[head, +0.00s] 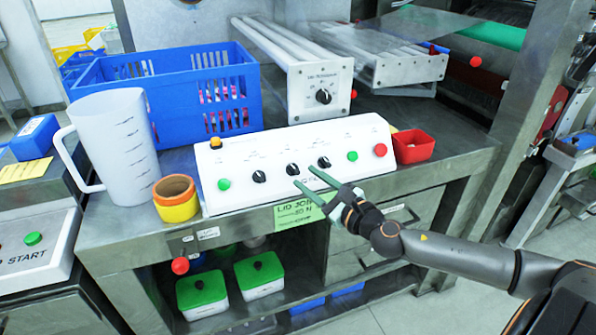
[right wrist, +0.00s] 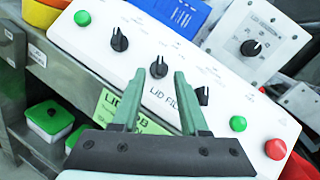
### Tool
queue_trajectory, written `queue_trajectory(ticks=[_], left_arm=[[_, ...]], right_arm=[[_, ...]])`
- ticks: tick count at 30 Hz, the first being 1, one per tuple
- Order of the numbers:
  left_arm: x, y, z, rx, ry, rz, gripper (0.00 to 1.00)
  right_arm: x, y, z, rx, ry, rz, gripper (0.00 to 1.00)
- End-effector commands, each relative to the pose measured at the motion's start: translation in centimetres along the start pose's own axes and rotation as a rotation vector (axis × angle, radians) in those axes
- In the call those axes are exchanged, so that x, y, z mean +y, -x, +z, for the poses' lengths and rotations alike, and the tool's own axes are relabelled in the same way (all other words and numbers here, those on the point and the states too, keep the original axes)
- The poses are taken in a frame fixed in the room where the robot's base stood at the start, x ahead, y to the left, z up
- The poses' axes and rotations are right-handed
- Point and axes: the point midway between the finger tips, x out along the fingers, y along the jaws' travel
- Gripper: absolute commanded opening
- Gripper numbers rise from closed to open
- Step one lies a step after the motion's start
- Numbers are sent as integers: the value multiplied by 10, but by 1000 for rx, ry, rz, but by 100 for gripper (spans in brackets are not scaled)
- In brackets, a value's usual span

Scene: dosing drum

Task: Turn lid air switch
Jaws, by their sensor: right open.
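A white sloped control panel (head: 228,164) carries three black rotary knobs in a row: the left knob (head: 259,176), the middle knob (head: 293,169) and the right knob (head: 323,162). I cannot read which one is the lid air switch. My right gripper (head: 304,176) is open, its green fingers pointing at the middle knob. In the right wrist view the middle knob (right wrist: 158,67) shows just beyond and between the fingertips (right wrist: 160,76); I cannot tell whether they touch it. The left knob (right wrist: 119,40) and right knob (right wrist: 203,95) are clear on either side. My left gripper is out of view.
Green buttons (head: 224,184) (head: 352,156) and a red button (head: 380,150) flank the knobs. A blue crate (head: 165,65), white jug (head: 115,135), yellow-orange roll (head: 176,207), red bin (head: 412,150) and white box with its own knob (head: 318,75) stand around the panel.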

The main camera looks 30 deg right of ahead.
Motion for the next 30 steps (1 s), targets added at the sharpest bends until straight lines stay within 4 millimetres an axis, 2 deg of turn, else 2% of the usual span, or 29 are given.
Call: queue_trajectory(ticks=[12, 26, 30], left_arm=[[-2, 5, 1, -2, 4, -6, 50], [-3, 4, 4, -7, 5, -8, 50], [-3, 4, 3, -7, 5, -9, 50]], right_arm=[[0, -38, 1, -1, -2, -1, 44], [1, -44, 0, 0, 0, 2, 44], [0, -43, 0, 0, 0, 1, 28]])
